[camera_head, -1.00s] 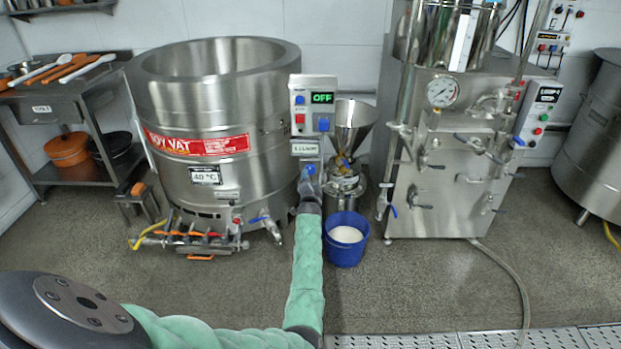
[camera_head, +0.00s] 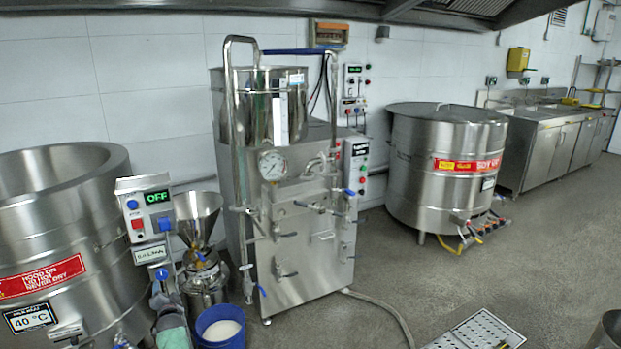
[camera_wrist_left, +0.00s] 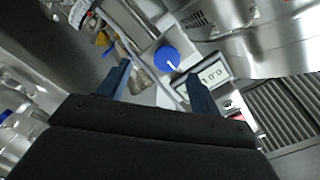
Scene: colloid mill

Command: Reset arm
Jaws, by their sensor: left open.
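My left gripper (camera_head: 162,292) is low in the left of the head view, just below the control box (camera_head: 130,188) of the colloid mill, whose green display reads OFF. In the left wrist view its two dark blue fingers (camera_wrist_left: 160,84) are apart, with nothing held between them. A blue round knob (camera_wrist_left: 167,59) shows just beyond and between the fingertips; I cannot tell if they touch it. The mill's steel hopper (camera_head: 197,212) stands to the right of the box. My right gripper is not in view.
A blue bucket (camera_head: 210,342) with white contents stands below the mill. A large steel vat (camera_head: 50,220) is at left, a steel machine with pipes (camera_head: 310,235) in the middle, another vat (camera_head: 430,170) at right. Open floor (camera_head: 470,275) lies at right, with a hose across it.

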